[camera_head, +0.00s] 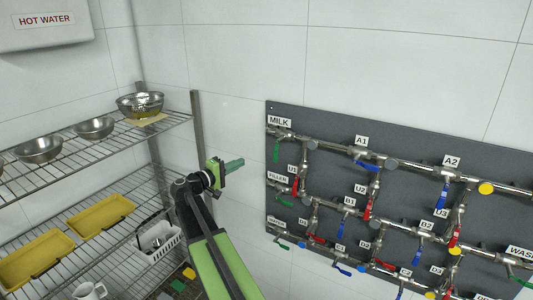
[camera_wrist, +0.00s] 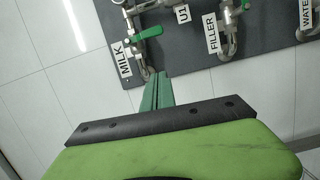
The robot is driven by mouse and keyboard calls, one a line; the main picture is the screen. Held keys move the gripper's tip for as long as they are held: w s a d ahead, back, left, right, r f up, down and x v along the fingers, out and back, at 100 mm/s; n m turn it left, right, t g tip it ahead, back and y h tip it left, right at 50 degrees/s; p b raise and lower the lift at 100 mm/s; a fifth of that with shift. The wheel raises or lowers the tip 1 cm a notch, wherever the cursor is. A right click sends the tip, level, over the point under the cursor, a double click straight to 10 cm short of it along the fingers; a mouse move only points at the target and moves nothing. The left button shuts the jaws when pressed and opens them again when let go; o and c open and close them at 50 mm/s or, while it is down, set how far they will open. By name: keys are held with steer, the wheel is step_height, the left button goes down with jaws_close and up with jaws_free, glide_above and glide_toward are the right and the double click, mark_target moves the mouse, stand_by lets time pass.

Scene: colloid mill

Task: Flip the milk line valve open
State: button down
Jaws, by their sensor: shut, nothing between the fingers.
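The milk line valve has a green lever (camera_head: 277,150) and sits under the MILK label (camera_head: 279,121) at the upper left of the dark pipe panel. The lever hangs down, across the line of its pipe. In the wrist view the same green lever (camera_wrist: 149,35) is beside the MILK label (camera_wrist: 126,61), above the fingertips. My gripper (camera_head: 240,162) is shut and empty, with its green fingers pointing right toward the panel. In the wrist view the gripper (camera_wrist: 162,76) ends just below the panel edge near the label, apart from the lever.
A red lever (camera_head: 295,186) by U1 and a green FILLER lever (camera_head: 285,202) are below the milk valve. A blue A1 lever (camera_head: 368,166) is to the right. A wire shelf (camera_head: 75,143) with bowls and its post (camera_head: 196,130) stand left of my gripper.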

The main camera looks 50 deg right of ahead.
mark_target(276, 157)
steer(key=s+d, duration=0.4)
steer(key=d, duration=0.7)
steer(key=shift+f, duration=0.2)
